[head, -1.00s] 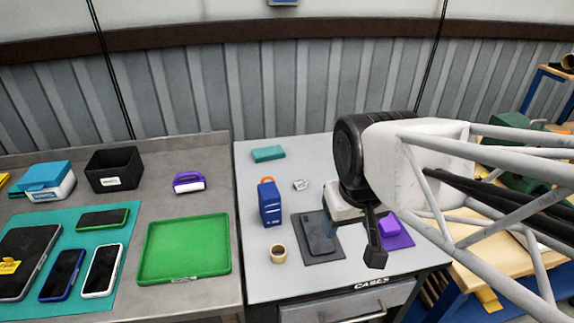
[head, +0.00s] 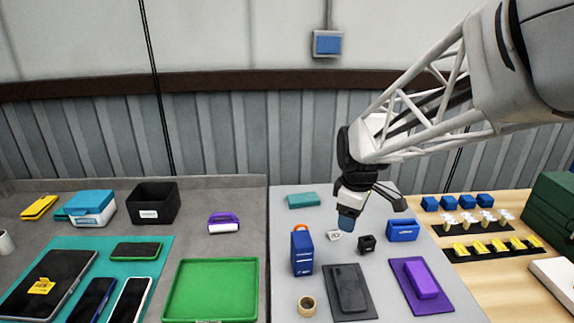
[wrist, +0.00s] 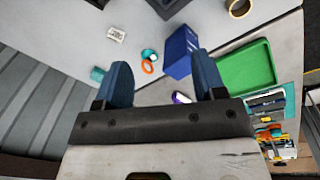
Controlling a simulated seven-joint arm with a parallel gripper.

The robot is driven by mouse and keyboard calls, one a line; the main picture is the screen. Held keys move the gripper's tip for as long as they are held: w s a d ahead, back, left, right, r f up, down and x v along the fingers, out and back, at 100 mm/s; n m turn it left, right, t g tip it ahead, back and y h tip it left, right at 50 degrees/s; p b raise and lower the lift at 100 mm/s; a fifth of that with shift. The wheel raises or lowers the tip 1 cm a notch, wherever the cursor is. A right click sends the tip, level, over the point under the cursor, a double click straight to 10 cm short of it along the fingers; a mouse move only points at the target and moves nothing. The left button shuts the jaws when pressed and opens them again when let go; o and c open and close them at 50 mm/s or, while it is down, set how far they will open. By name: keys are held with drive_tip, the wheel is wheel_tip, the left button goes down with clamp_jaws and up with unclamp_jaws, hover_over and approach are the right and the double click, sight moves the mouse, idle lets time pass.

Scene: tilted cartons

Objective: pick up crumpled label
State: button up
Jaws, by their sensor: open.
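The crumpled label (head: 334,236) is a small white, creased scrap with dark print. It lies on the grey table between the blue box and the small black block in the head view. In the wrist view the label (wrist: 116,34) lies near the top, left of centre. My gripper (head: 369,210) hangs above the back of the table, above and to the right of the label in the head view. Its blue-tipped fingers are spread in the wrist view (wrist: 165,78), with no object held between them. The label is apart from both fingers.
A blue box with an orange handle (head: 302,252) stands left of the label. A small black block (head: 367,244) and blue bin (head: 402,231) are right. A teal block (head: 302,201) lies behind; a tape roll (head: 306,306) and dark phone (head: 350,287) lie in front.

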sight(333, 231)
drive_tip(key=w+f+n, duration=0.3)
drive_tip(key=w+f, duration=0.1)
drive_tip(key=w, duration=0.1)
drive_tip(key=w+f+n, duration=0.3)
drive_tip(key=w+f, duration=0.1)
drive_tip(key=w, duration=0.2)
drive_tip(key=w+f+n+g, duration=0.1)
drive_tip(key=w+f+n, duration=0.2)
drive_tip(key=w, duration=0.3)
drive_tip(key=shift+d+f, duration=0.25)
drive_tip(key=shift+f, duration=0.35)
drive_tip(key=shift+f, duration=1.3)
drive_tip(key=shift+f, duration=2.6)
drive_tip(key=shift+c, duration=0.3)
drive_tip(key=c, duration=0.9)
